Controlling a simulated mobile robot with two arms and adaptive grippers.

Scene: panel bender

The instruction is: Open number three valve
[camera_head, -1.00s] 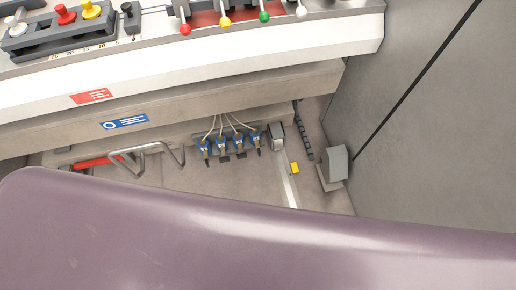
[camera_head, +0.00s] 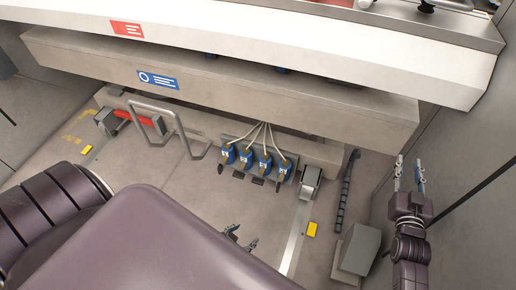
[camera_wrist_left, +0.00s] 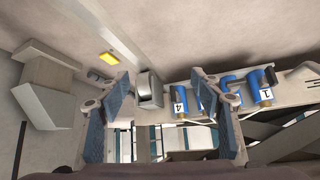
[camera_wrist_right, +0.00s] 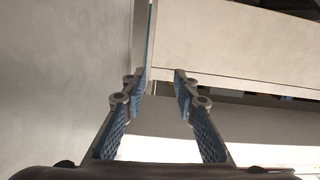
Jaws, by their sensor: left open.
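Several blue valves with white cables sit in a row under the machine. By the labels 4 (camera_wrist_left: 180,103) and 1 (camera_wrist_left: 265,94) in the left wrist view, number three valve (camera_head: 265,164) is third from the left in the head view. In the left wrist view a finger partly hides it. My left gripper (camera_head: 241,238) is open and empty, below the valve row in the head view and apart from it. Its fingers also show in the left wrist view (camera_wrist_left: 161,82). My right gripper (camera_head: 408,165) is open and empty at the far right, beside the wall.
A metal bracket (camera_head: 309,182) stands right of the valves, near a yellow block (camera_head: 312,229) and a grey pedal-like box (camera_head: 358,247). A bent metal handle (camera_head: 185,148) is left of them. A thick beam (camera_head: 220,90) overhangs the row.

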